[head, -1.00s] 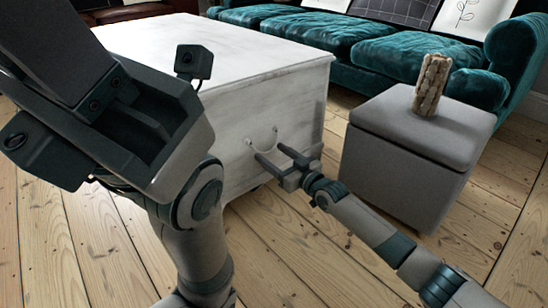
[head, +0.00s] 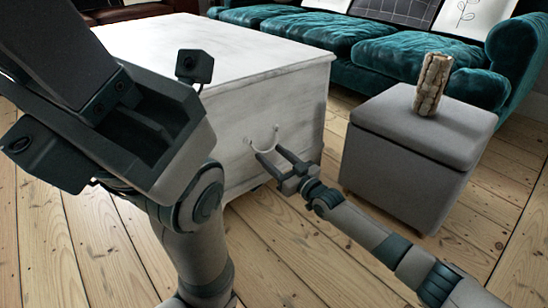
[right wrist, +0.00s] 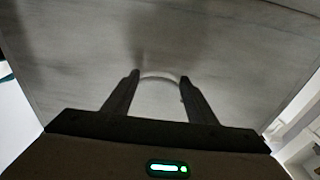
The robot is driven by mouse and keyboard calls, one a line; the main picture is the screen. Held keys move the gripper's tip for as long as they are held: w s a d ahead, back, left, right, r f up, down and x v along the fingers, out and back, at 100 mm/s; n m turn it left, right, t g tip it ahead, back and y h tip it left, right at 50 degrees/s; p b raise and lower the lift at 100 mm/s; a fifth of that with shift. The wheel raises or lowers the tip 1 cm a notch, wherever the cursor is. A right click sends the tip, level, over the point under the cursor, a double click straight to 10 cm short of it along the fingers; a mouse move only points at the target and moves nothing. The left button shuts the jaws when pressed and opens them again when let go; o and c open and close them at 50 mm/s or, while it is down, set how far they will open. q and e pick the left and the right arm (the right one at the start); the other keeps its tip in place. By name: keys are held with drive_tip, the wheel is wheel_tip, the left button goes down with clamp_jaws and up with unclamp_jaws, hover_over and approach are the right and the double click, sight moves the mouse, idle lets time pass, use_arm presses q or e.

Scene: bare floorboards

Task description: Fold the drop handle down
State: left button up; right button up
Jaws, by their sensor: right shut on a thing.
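The drop handle (head: 263,149) is a thin pale curved bail on the side of a white chest (head: 227,150). Its two ends meet the panel, and its curve hangs below them, standing off a little. My right gripper (head: 269,153) is at the handle, its fingers pointing at the panel. In the right wrist view, the handle (right wrist: 160,76) spans between the two fingertips of my right gripper (right wrist: 158,80), which sit at either side of it. They are shut on it across its width.
A grey ottoman (head: 405,165) with a woven, pale cylindrical object (head: 432,84) on top stands right of the chest. A teal sofa (head: 325,38) is behind. Bare floorboards (head: 290,260) lie open in front.

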drive_tip(key=shift+w+a+f+t+y, duration=0.1)
drive_tip(key=shift+w+a+t+y, duration=0.1)
drive_tip(key=shift+w+t+y, duration=0.3)
drive_tip(key=shift+w+a+f+t+y, duration=0.1)
drive_tip(key=shift+w+a+t+y, duration=0.1)
drive_tip(key=shift+t+y, duration=0.35)
drive_tip(key=shift+s+t, duration=0.1)
drive_tip(key=shift+t, duration=0.15)
drive_tip(key=o, duration=0.8)
drive_tip(key=shift+d, duration=0.1)
drive_tip(key=shift+f, duration=0.1)
drive_tip(key=shift+s, duration=0.1)
